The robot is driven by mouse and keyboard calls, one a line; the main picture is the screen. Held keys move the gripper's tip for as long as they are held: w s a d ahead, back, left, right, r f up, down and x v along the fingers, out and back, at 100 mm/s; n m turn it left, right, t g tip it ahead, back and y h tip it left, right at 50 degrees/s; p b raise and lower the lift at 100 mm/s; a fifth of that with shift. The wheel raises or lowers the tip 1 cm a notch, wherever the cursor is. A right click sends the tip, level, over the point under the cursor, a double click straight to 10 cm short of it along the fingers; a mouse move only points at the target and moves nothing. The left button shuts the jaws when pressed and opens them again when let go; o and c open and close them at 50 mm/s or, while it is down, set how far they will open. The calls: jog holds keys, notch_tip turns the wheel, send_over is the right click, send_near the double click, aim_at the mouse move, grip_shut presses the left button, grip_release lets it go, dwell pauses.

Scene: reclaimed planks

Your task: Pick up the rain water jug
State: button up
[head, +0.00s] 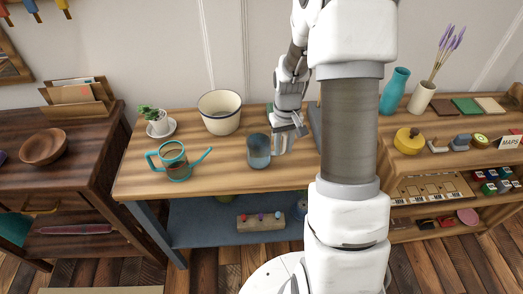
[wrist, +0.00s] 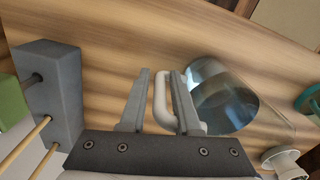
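The rain water jug (head: 258,152) is a clear glass jug with bluish water, standing upright on the wooden table. In the wrist view the jug (wrist: 222,100) is right of my fingers, and its pale handle (wrist: 160,100) lies between them. My gripper (wrist: 160,76) is open around the handle, with one finger in the gap between handle and jug body. Small gaps show between the fingers and the handle. In the head view my gripper (head: 293,129) is at the jug's right side, and my arm hides part of the table there.
A teal-rimmed watering can (head: 176,168) stands left of the jug. A cream pot (head: 220,112) and a small potted plant (head: 157,121) stand behind. A grey block with rods (wrist: 48,92) is left of my gripper in the wrist view. The table's front middle is clear.

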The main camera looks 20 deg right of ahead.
jog(key=shift+f, duration=0.5)
grip_shut()
jog(key=shift+r, duration=0.1)
dwell(1.0)
